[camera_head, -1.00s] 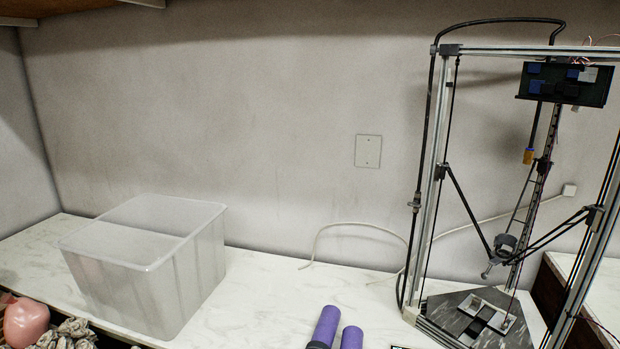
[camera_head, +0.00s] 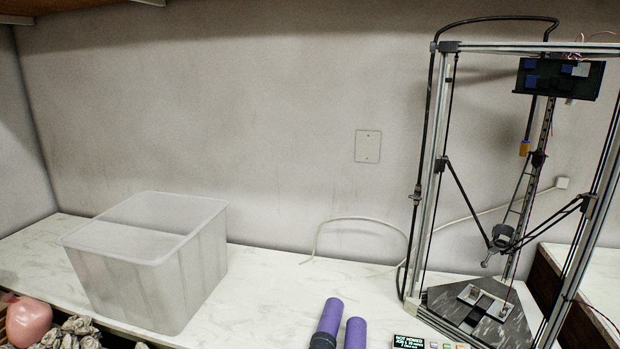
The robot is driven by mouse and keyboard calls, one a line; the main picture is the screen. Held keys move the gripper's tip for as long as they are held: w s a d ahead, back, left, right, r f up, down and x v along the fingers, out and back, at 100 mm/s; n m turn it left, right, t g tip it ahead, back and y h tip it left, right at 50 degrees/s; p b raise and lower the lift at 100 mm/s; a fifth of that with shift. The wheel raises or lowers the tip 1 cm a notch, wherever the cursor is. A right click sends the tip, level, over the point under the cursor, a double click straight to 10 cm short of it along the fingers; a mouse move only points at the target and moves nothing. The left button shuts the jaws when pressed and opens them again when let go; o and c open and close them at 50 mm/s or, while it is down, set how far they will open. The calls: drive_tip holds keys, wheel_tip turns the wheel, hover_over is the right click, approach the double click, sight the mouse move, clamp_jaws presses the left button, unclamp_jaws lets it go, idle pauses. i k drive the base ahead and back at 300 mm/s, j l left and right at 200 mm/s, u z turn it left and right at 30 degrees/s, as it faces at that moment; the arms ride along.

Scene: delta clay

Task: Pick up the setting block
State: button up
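On the dark triangular bed (camera_head: 505,325) of the delta machine at the right lies a small pale piece with dark parts (camera_head: 484,300). It is too small to tell whether this is the setting block. No other thing in view can be named as the setting block with certainty. The machine's tool head (camera_head: 502,237) hangs above the bed on thin dark arms, apart from it. My gripper is not in view.
A translucent plastic bin (camera_head: 180,265) stands on the white marbled counter (camera_head: 265,285) at the left. Two purple cylinders (camera_head: 328,318) (camera_head: 355,333) and a lit display (camera_head: 408,341) are at the front. Pink and grey items (camera_head: 28,322) sit lower left. The counter between bin and cylinders is clear.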

sight(475, 292)
drive_tip(key=k+j, duration=0.1)
drive_tip(key=k, duration=0.25)
drive_tip(key=i+l+u, duration=0.1)
drive_tip(key=i+l, duration=0.15)
drive_tip(key=i+l+u, duration=0.1)
drive_tip(key=i+l, duration=0.15)
drive_tip(key=l, duration=0.25)
drive_tip(key=i+l+u, duration=0.1)
drive_tip(key=i+l, duration=0.15)
drive_tip(key=l, duration=0.15)
drive_tip(key=i+l+u, duration=0.1)
drive_tip(key=i+l, duration=0.15)
drive_tip(key=l, duration=0.2)
